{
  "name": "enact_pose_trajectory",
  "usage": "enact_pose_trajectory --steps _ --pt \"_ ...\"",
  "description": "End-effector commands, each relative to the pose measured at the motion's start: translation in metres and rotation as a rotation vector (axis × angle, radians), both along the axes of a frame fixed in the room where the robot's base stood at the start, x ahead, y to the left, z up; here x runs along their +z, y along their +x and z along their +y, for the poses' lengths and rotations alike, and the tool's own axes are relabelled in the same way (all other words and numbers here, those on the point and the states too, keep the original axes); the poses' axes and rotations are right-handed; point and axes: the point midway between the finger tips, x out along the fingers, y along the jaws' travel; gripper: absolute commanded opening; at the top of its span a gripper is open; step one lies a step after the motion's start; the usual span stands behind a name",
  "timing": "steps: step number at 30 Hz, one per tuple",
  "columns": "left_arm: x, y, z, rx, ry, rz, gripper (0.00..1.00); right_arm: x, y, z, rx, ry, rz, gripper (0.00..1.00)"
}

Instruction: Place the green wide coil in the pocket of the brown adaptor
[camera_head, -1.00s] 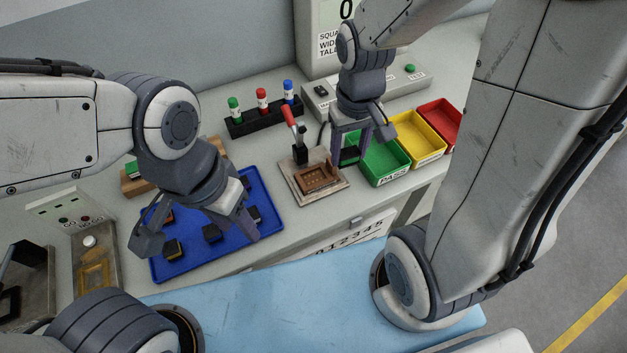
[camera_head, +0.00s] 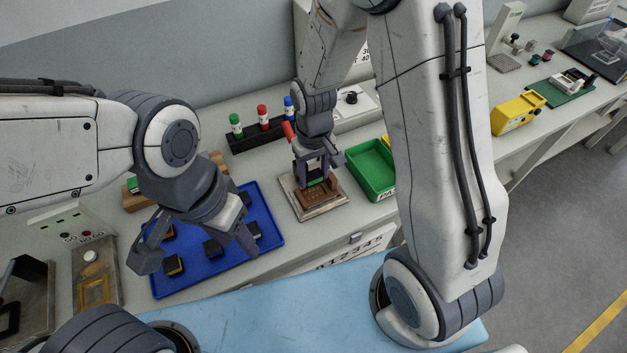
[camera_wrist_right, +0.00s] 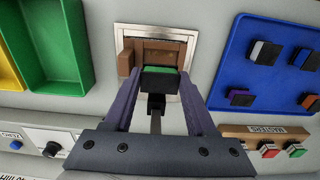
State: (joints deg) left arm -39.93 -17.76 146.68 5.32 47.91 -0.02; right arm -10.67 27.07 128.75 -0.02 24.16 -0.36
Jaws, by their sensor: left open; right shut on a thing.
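The brown adaptor (camera_head: 327,200) sits on a pale base plate (camera_head: 299,206) on the bench. It also shows in the right wrist view (camera_wrist_right: 163,50), with part of its pocket hidden. My right gripper (camera_head: 317,182) is shut on the green wide coil (camera_wrist_right: 160,70), a black block with a green face. The coil is at the adaptor, over or at its pocket; I cannot tell whether it is seated. My left gripper (camera_head: 196,257) is open and empty above the blue tray (camera_head: 262,237).
Several dark blocks lie in the blue tray. A black rack (camera_head: 240,142) with coloured bottles is behind. A wooden rack (camera_wrist_right: 262,132) shows in the right wrist view.

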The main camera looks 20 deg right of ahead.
Motion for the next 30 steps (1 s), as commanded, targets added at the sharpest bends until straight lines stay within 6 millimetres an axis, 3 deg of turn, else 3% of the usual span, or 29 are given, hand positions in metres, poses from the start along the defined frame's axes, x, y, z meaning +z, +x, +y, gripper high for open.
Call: enact_pose_trajectory --steps 9,21,22,23,30 --pt "0.006 0.000 0.000 0.000 0.000 0.000 0.50 -0.038 0.000 0.000 0.000 -0.001 0.003 0.01" --pt "0.003 0.000 0.000 0.000 0.000 0.000 0.50 -0.044 0.000 0.000 0.000 0.000 0.000 0.01" --pt "0.003 0.000 0.000 0.000 0.000 0.000 0.50 -0.044 0.000 0.000 0.000 0.000 -0.001 0.60" --pt "0.004 0.000 0.000 0.000 0.000 0.000 0.50 -0.043 0.000 0.000 0.000 0.000 -0.001 0.69" --pt "0.004 0.000 0.000 0.000 0.000 0.000 0.50 -0.043 0.000 0.000 0.000 0.000 0.000 0.69"
